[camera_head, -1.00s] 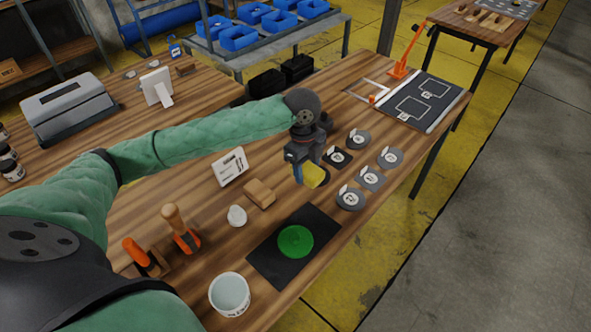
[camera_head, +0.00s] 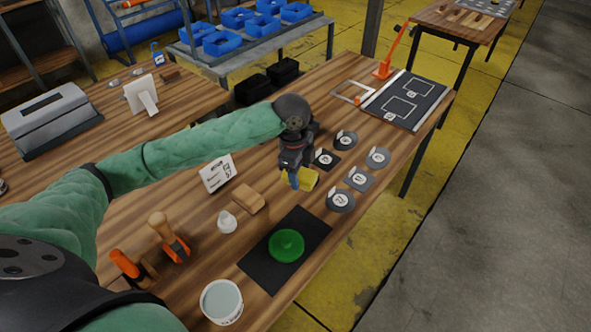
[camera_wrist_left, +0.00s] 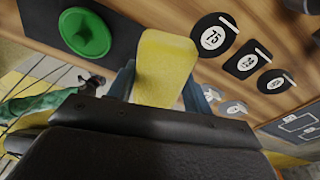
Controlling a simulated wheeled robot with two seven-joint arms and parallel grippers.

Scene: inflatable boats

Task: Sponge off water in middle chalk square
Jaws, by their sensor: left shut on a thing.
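My left gripper (camera_head: 298,181) is shut on a yellow sponge (camera_head: 309,180) and holds it over the wooden table, beside the round dark discs. In the left wrist view the sponge (camera_wrist_left: 163,66) sticks out between the fingers. A dark board (camera_head: 398,116) with white chalk squares (camera_head: 400,107) lies at the table's far right end, well away from the sponge. The board's edge also shows at the right of the left wrist view (camera_wrist_left: 292,131). I cannot make out water on it. My right gripper is not in view.
Several numbered dark discs (camera_head: 341,200) lie between sponge and board. An orange stand (camera_head: 384,69) rises behind the board. Nearer are a green disc (camera_head: 287,246) on a black mat (camera_head: 258,267), a wooden block (camera_head: 249,199), a white tub (camera_head: 222,301) and orange-based tools (camera_head: 176,246).

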